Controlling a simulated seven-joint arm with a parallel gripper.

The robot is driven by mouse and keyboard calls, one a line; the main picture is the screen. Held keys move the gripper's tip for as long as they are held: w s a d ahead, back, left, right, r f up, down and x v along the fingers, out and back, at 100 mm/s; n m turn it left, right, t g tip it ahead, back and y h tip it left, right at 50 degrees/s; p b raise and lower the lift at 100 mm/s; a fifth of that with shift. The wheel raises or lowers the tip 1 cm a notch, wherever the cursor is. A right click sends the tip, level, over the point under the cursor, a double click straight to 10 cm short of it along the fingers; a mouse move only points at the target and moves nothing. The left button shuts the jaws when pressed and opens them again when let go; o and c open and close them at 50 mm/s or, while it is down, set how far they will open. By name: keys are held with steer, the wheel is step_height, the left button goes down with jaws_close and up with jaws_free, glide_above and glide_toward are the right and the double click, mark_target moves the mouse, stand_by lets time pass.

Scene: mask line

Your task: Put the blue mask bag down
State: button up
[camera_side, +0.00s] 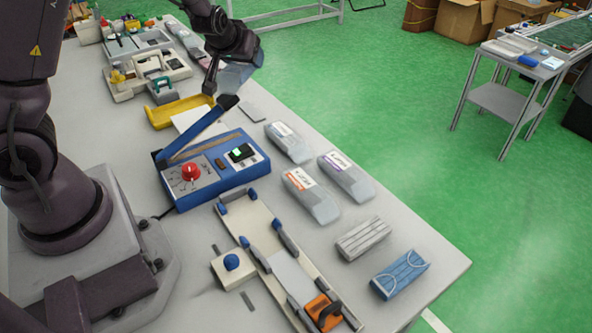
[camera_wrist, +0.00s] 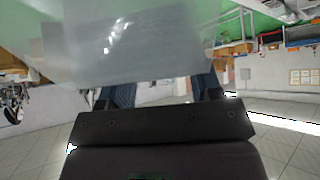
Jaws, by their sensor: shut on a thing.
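My gripper (camera_side: 222,68) is in the air above the far end of the blue sealer, at the top middle of the side view. It is shut on a translucent bag (camera_side: 238,77) with a bluish-grey tint, which I take to be the blue mask bag. The bag sticks out to the right and hangs clear of the table. In the wrist view the bag (camera_wrist: 120,45) fills the upper left, beyond the finger ends (camera_wrist: 160,92). Its contents and the exact grip point are hard to make out.
The blue sealer (camera_side: 225,178) has its lever raised, close below my gripper. Three labelled bags (camera_side: 288,143) (camera_side: 346,177) (camera_side: 311,196) lie right of it. Grey (camera_side: 363,238) and blue (camera_side: 400,273) mask stacks lie front right. A yellow tray (camera_side: 180,111) sits behind the sealer.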

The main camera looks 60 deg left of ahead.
steer(key=d+r+m+t+h, duration=0.25)
steer(key=d+m+h, duration=0.35)
steer(key=d, duration=1.4)
steer(key=s+d+f+m, duration=0.1)
steer(key=s+f+m, duration=0.1)
steer(key=s+f, duration=0.25)
steer(key=d+r+m+t+h, duration=0.1)
steer(key=d+r+m+h, duration=0.2)
steer(key=d+r+m, duration=0.4)
steer(key=w+d+r+m+t+h, duration=0.1)
steer(key=d+r+m+h, duration=0.2)
steer(key=d+r+m, duration=0.4)
steer(key=d+m, duration=0.5)
steer(key=d, duration=0.2)
steer(key=shift+r+h, duration=0.25)
steer(key=shift+h, duration=0.15)
steer(key=shift+w, duration=0.1)
